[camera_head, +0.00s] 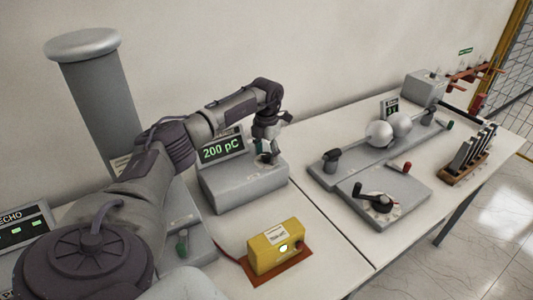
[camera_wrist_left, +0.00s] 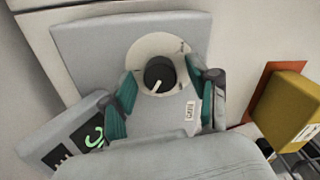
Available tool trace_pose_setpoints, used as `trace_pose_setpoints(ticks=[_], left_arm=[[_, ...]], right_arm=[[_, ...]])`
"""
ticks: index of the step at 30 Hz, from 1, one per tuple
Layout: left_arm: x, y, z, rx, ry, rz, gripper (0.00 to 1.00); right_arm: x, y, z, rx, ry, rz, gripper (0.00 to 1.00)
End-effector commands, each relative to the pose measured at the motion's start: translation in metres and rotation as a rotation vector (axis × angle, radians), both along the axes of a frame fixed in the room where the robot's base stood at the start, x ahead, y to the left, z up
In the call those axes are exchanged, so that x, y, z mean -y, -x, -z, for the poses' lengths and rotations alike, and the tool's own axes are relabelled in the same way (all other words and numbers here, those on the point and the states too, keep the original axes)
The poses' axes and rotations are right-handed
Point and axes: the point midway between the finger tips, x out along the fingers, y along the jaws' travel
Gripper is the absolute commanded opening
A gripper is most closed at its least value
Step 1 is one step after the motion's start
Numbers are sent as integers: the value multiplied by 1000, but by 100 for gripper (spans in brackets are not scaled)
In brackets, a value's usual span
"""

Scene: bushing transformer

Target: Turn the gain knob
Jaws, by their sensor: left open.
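The gain knob (camera_wrist_left: 160,74) is a black round knob with a white pointer line on a pale dial plate, on top of a grey box. In the left wrist view it lies between the two teal finger pads of my left gripper (camera_wrist_left: 163,103), which is open, with gaps on both sides of the knob. In the head view my left gripper (camera_head: 267,148) hangs just above the grey box (camera_head: 243,187), and partly hides the knob. The box's display (camera_head: 221,149) reads 200 pC. My right gripper does not show.
A yellow box (camera_head: 275,248) on an orange-brown base stands in front of the grey box. To the right are a grey unit with a black crank (camera_head: 378,199), two metal spheres (camera_head: 388,131) and a rack of plates (camera_head: 468,154). A grey column (camera_head: 97,100) stands at the left.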

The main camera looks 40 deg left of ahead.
Motion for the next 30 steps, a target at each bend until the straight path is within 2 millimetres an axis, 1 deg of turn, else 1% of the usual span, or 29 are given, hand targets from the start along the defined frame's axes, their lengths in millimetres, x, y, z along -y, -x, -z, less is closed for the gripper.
trace_pose_setpoints(ticks=[2, 5, 8, 15, 18, 21, 25, 30], left_arm=[[0, 0, -2, 1, 0, 0, 60], [0, -1, -11, 4, 0, 1, 60], [0, -1, -28, 5, 0, 1, 60], [0, -1, -80, 5, 0, 0, 60], [0, -1, -98, 3, 0, 0, 60], [0, -1, -110, 2, 0, 0, 60], [0, 0, -118, 0, 0, 0, 60], [0, 0, -120, -1, 0, 0, 60]], right_arm=[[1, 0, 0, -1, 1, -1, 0], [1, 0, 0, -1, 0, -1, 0], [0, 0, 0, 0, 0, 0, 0], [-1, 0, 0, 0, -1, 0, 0], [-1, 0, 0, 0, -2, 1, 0], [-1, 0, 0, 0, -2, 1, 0], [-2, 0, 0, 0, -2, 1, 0], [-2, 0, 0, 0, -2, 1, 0]])
